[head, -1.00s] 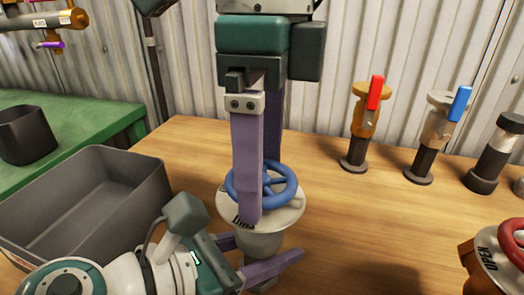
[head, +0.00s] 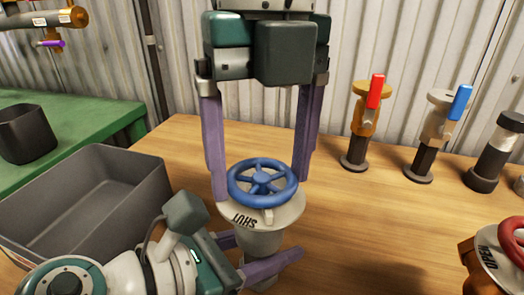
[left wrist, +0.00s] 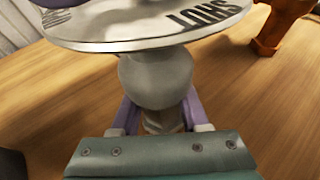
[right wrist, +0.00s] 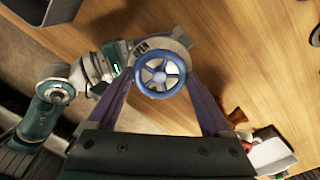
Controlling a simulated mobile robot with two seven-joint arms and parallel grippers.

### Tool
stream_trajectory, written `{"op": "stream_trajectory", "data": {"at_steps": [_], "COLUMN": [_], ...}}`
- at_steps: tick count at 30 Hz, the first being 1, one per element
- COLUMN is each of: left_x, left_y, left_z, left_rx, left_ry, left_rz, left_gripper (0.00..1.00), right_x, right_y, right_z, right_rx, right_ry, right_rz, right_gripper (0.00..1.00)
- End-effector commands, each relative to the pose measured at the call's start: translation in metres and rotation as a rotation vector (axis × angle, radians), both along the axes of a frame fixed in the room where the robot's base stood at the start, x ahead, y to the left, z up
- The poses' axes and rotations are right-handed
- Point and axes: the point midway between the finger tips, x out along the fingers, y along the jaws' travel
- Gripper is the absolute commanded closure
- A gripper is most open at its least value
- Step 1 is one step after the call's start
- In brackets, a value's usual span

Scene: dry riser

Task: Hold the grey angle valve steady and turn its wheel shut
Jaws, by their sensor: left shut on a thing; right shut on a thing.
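The grey angle valve (head: 262,243) stands upright on the wooden table, with a blue handwheel (head: 264,163) on top. Below the wheel is a pale round plate marked SHUT (head: 287,216); OPEN also shows on it in the right wrist view (right wrist: 141,48). A small pale tab shows under the wheel's front rim, right of SHUT. My left gripper (head: 262,252) is shut on the valve's body below the plate; the body shows between its fingers in the left wrist view (left wrist: 155,80). My right gripper (head: 259,190) points down, shut on the wheel with one finger on each side.
A grey open bin (head: 145,180) stands at the left. A red-handled valve (head: 365,125), a blue-handled valve (head: 435,135) and a dark fitting (head: 495,155) stand at the back right. A red-wheeled valve (head: 492,260) is at the front right. The table's middle right is clear.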

Motion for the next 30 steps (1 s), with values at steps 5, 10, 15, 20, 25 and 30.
{"op": "stream_trajectory", "data": {"at_steps": [5,10,15,20,25,30], "left_x": [0.0012,0.0013,0.0013,0.0013,0.0014,0.0013], "left_y": [0.0024,0.0025,0.0025,0.0026,0.0025,0.0025], "left_z": [-0.0009,-0.001,-0.001,-0.001,-0.0009,-0.0009], "left_rx": [0.003,0.003,0.003,0.003,0.003,0.003], "left_ry": [0.0,0.001,0.001,0.001,0.001,0.001], "left_rz": [0.007,0.007,0.007,0.007,0.007,0.007], "left_gripper": [1.0,1.0,1.0,1.0,1.0,1.0], "right_x": [-0.0018,-0.002,-0.0022,-0.0024,-0.0023,-0.0024], "right_y": [0.0004,0.0007,0.0009,0.0012,0.0015,0.0016], "right_z": [0.0009,0.0009,0.0009,0.0009,0.0009,0.0009], "right_rx": [-0.004,-0.007,-0.01,-0.011,-0.012,-0.012], "right_ry": [0.011,0.016,0.02,0.022,0.024,0.025], "right_rz": [-0.161,-0.307,-0.426,-0.506,-0.557,-0.58], "right_gripper": [0.72,0.72,0.72,0.72,0.72,0.71]}}
